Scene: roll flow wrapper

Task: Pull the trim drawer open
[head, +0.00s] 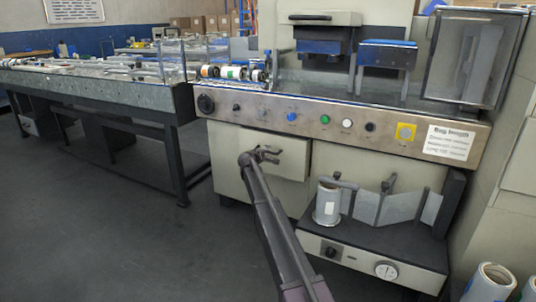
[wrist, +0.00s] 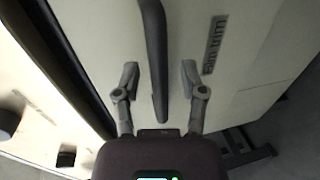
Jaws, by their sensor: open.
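The trim drawer has a cream front (head: 288,158) below the machine's control panel in the head view. In the wrist view its front (wrist: 245,60) fills much of the picture and carries a dark label ending in "trim". A dark bar handle (wrist: 154,45) stands on the front. My gripper (wrist: 160,76) is open, with one finger on each side of the handle's end and gaps visible on both sides. In the head view my gripper (head: 262,155) is at the drawer front and hides the handle. The drawer looks shut.
The control panel (head: 330,122) with knobs and buttons runs above the drawer. A lower unit (head: 375,245) with a roll (head: 328,205) stands right of my arm. A long conveyor table (head: 95,85) is at the left. The floor (head: 120,230) at the left front is clear.

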